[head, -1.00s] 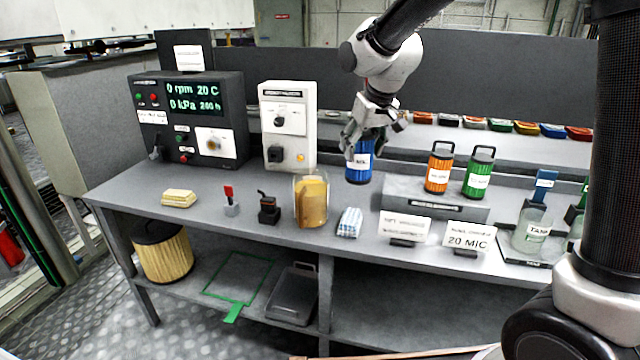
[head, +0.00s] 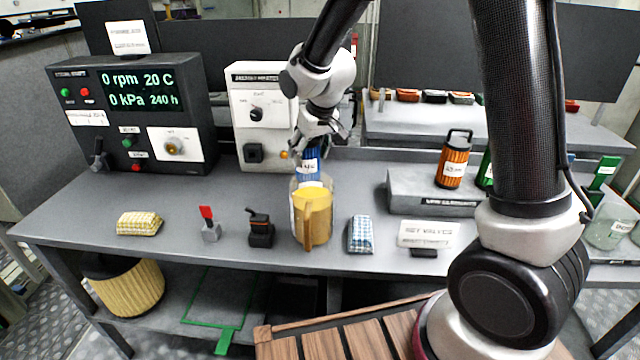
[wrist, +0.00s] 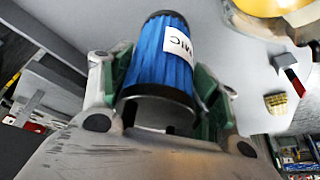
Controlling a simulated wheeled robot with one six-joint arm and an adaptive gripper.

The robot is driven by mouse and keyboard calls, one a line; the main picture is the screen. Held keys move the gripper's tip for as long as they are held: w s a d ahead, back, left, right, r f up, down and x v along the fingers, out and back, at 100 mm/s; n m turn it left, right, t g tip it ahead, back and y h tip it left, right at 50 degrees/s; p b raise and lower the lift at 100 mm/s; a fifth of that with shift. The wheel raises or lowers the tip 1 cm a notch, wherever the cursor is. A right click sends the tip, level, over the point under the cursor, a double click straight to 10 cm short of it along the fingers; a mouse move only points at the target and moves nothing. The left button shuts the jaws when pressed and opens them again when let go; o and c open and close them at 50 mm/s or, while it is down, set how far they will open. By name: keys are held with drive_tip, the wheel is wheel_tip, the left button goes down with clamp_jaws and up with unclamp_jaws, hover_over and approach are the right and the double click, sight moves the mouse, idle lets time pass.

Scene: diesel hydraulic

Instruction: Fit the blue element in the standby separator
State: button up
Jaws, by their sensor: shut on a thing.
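My gripper (head: 312,150) is shut on the blue element (head: 308,164), a pleated cylinder with a white label. The wrist view shows the blue element (wrist: 160,55) between my two fingers. In the head view its lower part is hidden by a glass jar (head: 312,222) of yellow liquid, and it appears just behind or above the rim. In the wrist view the jar (wrist: 262,8) is at the top right, apart from the element. I cannot tell which thing is the standby separator.
A control panel (head: 140,118) and a white box (head: 262,115) stand at the back. A red-handled valve (head: 210,225), a black-handled valve (head: 260,228) and a checked cloth (head: 361,235) flank the jar. An orange element (head: 453,160) stands on a grey stand (head: 430,192) at the right.

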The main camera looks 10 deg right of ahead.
sight(315, 155)
wheel_tip(315, 155, down, 7)
drive_tip(key=shift+r, duration=0.1)
idle(0.4)
drive_tip(key=o, duration=1.1)
drive_tip(key=v, duration=1.2)
drive_tip(key=shift+d, duration=0.1)
